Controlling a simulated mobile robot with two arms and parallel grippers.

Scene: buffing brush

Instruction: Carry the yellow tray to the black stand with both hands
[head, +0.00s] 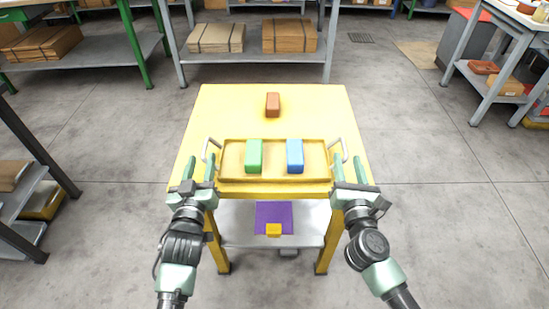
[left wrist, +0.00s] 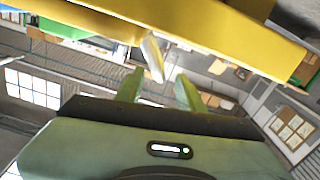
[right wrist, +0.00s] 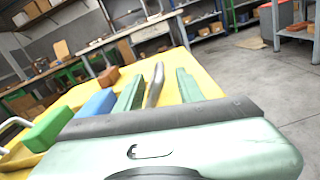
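The yellow tray (head: 230,181) lies on a yellow-topped table. It carries a green block (head: 254,156) and a blue block (head: 294,156). A pale metal handle stands at each end: the left handle (head: 206,148) and the right handle (head: 344,149). My left gripper (head: 199,169) is open by the left handle, which appears between its fingers in the left wrist view (left wrist: 153,60). My right gripper (head: 348,170) is open by the right handle, which appears between its fingers in the right wrist view (right wrist: 155,86). Gaps show beside both handles. I cannot make out a black stand.
A red-brown block (head: 273,104) sits on the yellow table (head: 225,108) beyond the tray. A lower shelf (head: 236,228) holds a purple sheet and a small yellow block. Shelving stands left, behind and right. Grey floor (head: 420,220) is open on the right.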

